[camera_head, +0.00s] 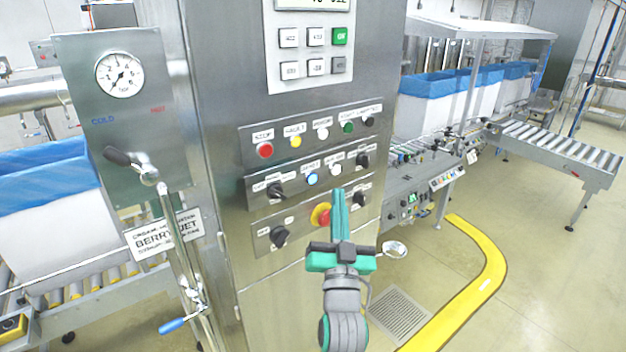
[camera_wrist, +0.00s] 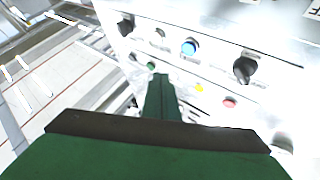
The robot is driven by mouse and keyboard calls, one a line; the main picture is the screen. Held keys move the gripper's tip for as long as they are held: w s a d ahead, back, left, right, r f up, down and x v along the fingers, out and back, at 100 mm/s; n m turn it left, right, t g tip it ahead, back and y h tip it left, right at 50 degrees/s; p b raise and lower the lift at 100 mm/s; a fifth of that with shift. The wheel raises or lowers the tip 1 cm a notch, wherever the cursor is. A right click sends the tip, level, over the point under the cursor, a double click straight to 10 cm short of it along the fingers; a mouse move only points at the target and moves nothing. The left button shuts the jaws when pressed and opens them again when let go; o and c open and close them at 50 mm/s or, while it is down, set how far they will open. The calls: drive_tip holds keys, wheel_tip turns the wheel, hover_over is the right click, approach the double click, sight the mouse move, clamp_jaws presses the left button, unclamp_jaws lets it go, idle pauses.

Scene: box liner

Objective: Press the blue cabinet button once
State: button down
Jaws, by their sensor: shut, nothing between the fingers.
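The blue button (camera_head: 312,179) is a small round button in the middle row of the steel cabinet's control panels. It also shows in the wrist view (camera_wrist: 189,47), where the picture is turned so that the rows appear upside down. My gripper (camera_head: 338,194) has green fingers pointing up toward the cabinet, and they are shut and empty. In the head view the fingertips are right of and a little below the blue button. In the wrist view the fingertips (camera_wrist: 160,78) are apart from the button in the picture; the gap to the panel is hard to judge.
A white button (camera_head: 335,169) and black knobs (camera_head: 276,190) share the row. Red (camera_head: 265,150), yellow and green buttons sit above. A red-and-yellow stop button (camera_head: 321,214) is below, beside my fingers. A lever (camera_head: 150,175) stands left. Open floor lies to the right.

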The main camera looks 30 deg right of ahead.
sight(312, 178)
drive_tip(key=shift+w+a, duration=0.15)
drive_tip(key=shift+w, duration=1.25)
drive_tip(key=shift+w+a, duration=0.1)
drive_tip(key=shift+w, duration=1.3)
drive_tip(key=shift+w+a, duration=0.1)
drive_tip(key=shift+w, duration=0.4)
drive_tip(key=shift+s, duration=0.1)
drive_tip(key=shift+w, duration=0.45)
drive_tip(key=shift+s, duration=0.1)
idle(0.5)
drive_tip(key=shift+s, duration=0.7)
